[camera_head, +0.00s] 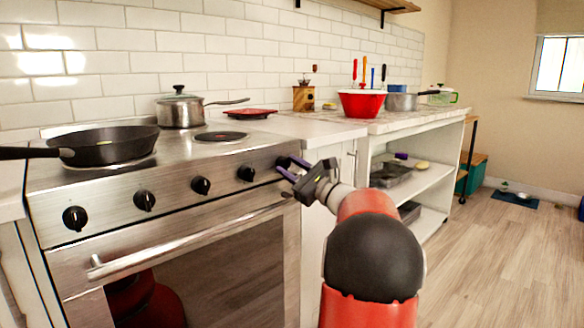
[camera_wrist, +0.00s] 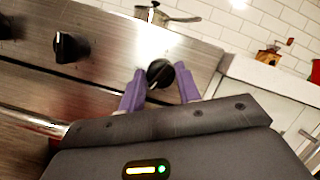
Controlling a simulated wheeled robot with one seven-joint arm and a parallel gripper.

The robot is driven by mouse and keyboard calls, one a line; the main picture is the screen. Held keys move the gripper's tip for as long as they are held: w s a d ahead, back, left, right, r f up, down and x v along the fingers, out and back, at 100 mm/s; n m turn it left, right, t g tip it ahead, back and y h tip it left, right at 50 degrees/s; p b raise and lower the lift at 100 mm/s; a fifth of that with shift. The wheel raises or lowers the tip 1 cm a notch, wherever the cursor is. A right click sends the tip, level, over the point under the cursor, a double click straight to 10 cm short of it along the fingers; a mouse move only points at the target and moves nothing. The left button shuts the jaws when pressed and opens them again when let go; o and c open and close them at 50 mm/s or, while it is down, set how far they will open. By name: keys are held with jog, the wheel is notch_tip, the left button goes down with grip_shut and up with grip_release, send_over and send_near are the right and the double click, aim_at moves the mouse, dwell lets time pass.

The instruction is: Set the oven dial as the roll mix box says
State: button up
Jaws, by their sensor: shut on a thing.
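The oven (camera_head: 190,262) has a steel front with a row of black dials. Four of them show clear of my gripper in the head view, the rightmost of these being a dial (camera_head: 246,173). My gripper (camera_head: 290,167) is at the right end of the row. In the wrist view its two purple fingers (camera_wrist: 159,84) are shut on the end dial (camera_wrist: 160,71), one on each side. The dial has a pale pointer mark, but its exact setting is too small to read. Another dial (camera_wrist: 70,47) sits to the left, untouched. I see no box that I can identify as the roll mix box.
A black frying pan (camera_head: 108,146) and a lidded pot (camera_head: 180,108) stand on the stove. The oven handle (camera_head: 190,240) juts out below the dials. A red bowl (camera_head: 361,103) stands on the counter, above open white shelves (camera_head: 425,183).

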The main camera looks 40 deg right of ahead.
jog(key=shift+m, duration=0.5)
jog(key=o, duration=1)
jog(key=v, duration=0.7)
jog(key=shift+s+f+b, duration=0.15)
jog(key=shift+s+b, duration=0.2)
jog(key=shift+b, duration=0.05)
